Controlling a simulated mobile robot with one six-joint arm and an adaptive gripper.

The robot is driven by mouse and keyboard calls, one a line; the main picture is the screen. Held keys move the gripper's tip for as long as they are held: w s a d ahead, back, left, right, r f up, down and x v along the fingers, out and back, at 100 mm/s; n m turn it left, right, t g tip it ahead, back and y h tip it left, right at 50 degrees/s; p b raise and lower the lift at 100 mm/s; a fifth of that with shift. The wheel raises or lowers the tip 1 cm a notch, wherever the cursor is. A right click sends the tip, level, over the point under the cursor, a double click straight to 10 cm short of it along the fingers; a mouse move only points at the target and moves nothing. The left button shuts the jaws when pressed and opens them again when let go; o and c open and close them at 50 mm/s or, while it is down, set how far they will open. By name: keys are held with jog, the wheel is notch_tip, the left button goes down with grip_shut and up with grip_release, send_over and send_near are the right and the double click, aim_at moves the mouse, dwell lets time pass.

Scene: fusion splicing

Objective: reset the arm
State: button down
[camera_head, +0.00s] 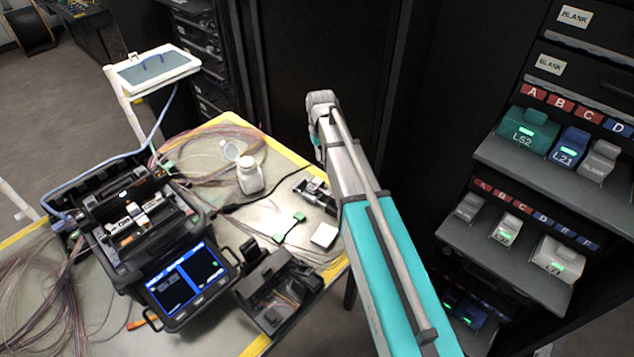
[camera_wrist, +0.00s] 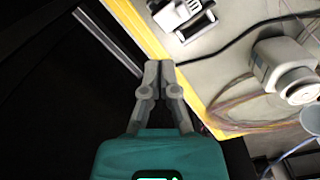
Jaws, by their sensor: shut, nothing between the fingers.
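My gripper (camera_wrist: 159,72) shows in the wrist view with its two grey fingers together and nothing between them. It is over the dark space beside the table's yellow edge, with the table to its right in that view. In the head view my teal and grey arm reaches up past the right side of the table (camera_head: 215,326). The fingers are hidden behind the arm there.
A fusion splicer (camera_head: 150,240) with a lit screen stands on the table. A white bottle (camera_head: 250,178), also in the wrist view (camera_wrist: 285,68), and loose fibres are behind it. A rack (camera_head: 540,150) with labelled modules stands at right.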

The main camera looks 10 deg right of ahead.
jog(key=s+d+m, duration=0.1)
jog(key=s+d, duration=0.2)
jog(key=s, duration=0.7)
jog(key=s+d+m, duration=0.1)
jog(key=s+d, duration=0.2)
jog(key=s, duration=0.8)
jog(key=shift+s+d, duration=0.25)
jog(key=shift+d, duration=0.05)
dwell(0.6)
